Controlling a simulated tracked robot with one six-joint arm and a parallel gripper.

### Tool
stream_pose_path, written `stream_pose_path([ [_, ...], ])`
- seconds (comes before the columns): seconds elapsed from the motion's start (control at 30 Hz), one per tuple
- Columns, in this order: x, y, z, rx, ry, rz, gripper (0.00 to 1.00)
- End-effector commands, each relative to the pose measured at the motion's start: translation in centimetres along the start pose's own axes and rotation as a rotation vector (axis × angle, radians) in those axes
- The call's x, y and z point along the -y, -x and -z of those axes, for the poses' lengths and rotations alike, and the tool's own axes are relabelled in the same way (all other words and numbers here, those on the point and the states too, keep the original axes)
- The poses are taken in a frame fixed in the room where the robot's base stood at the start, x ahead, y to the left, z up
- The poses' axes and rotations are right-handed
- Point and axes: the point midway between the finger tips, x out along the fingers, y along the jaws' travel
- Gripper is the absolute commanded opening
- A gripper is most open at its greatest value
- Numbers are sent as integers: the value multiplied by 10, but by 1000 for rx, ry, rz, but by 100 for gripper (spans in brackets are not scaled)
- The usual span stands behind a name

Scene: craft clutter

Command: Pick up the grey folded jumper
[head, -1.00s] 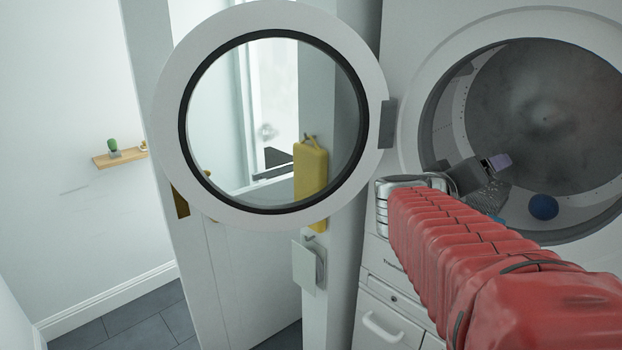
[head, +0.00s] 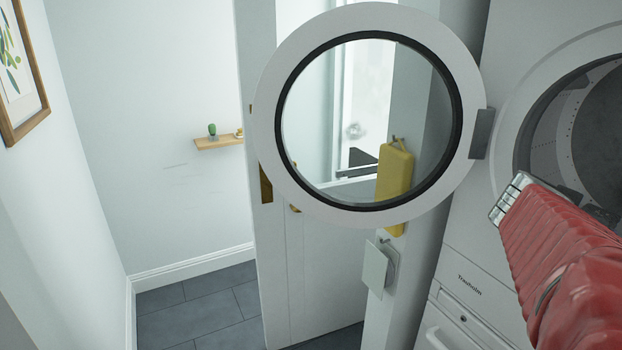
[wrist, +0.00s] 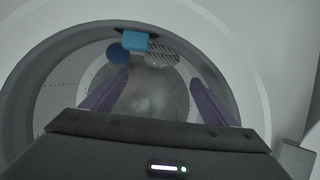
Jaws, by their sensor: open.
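In the wrist view, a grey patterned bundle (wrist: 163,57), which looks like the grey folded jumper, lies in the washing machine drum near the top of the picture. A bright blue item (wrist: 137,41) and a dark blue round thing (wrist: 118,54) lie to its left. My gripper (wrist: 158,78) is open, with its two purple fingers spread apart and nothing between them but the view of the drum. The bundle shows beyond the fingertips, apart from them. In the head view the jumper is not visible; the arm and the picture edge cut off most of the drum.
The round glass door (head: 262,120) stands open left of the drum opening (head: 530,125). A yellow item (head: 394,175) hangs behind the door. A small wooden shelf (head: 215,142) is on the far wall. The tiled floor (head: 200,315) at left is clear.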

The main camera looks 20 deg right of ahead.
Motion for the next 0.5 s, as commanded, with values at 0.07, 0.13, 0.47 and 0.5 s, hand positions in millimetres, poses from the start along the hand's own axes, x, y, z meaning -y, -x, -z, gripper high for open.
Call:
stream_pose_path([
  [0.07,-1,-5,0,0,1,-3,80],
  [0.13,-1,-12,0,1,0,-3,80],
  [0.47,-2,-51,0,1,2,-4,80],
  [0.5,-1,-56,-1,2,2,-3,80],
])
